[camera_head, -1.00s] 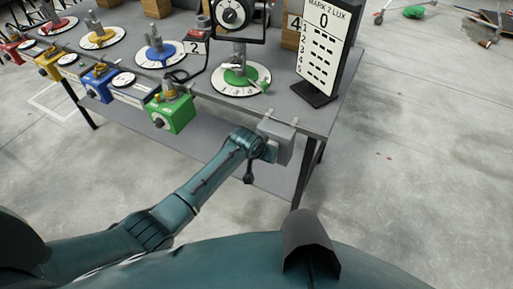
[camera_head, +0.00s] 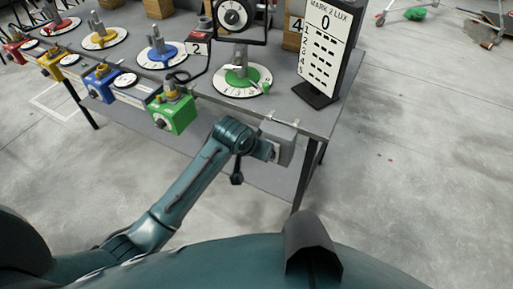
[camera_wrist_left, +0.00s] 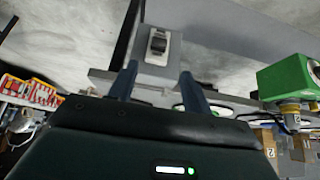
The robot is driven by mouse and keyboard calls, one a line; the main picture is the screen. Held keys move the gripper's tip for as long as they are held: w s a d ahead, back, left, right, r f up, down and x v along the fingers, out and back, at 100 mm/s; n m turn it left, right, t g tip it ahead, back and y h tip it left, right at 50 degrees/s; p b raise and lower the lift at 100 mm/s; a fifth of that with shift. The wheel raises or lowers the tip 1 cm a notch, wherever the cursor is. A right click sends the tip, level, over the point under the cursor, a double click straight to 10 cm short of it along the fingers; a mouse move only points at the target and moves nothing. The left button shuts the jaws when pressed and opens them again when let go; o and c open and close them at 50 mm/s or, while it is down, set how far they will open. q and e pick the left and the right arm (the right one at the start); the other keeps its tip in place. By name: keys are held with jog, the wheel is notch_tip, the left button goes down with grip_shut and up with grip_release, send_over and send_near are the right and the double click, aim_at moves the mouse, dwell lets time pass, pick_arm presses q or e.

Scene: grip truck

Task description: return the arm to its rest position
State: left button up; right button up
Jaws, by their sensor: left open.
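My left arm reaches in from the left in the head view. Its gripper (camera_head: 257,147) is close to the grey box (camera_head: 284,150) on the table's front edge; contact cannot be told there. In the left wrist view, the two fingers of my left gripper (camera_wrist_left: 158,86) are apart with nothing held between them. The same grey box (camera_wrist_left: 147,67), with a dark rocker switch (camera_wrist_left: 158,42) on its face, shows beyond the fingers. My right gripper is not in view.
The grey table (camera_head: 214,106) carries coloured dials, including a green one (camera_head: 241,82). A green block (camera_head: 172,114) is at its front edge, left of the gripper. A board (camera_head: 325,48) reading "MARK 2 LUX" and 0 stands at right.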

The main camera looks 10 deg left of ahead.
pick_arm(q)
jog(key=s+a+f+t, duration=0.1)
jog(key=s+a+f, duration=0.1)
jog(key=s, duration=0.5)
jog(key=s+a+f+t, duration=0.1)
jog(key=s+a+f, duration=0.2)
jog(key=s, duration=0.5)
jog(key=s+a+f+t, duration=0.1)
jog(key=s+a+f, duration=0.1)
jog(key=s+f, duration=0.2)
jog(key=s, duration=0.3)
jog(key=shift+s+a+f+n+t+h, duration=0.2)
jog(key=shift+s+f+n+t+h, duration=0.1)
jog(key=shift+s+n+t, duration=0.1)
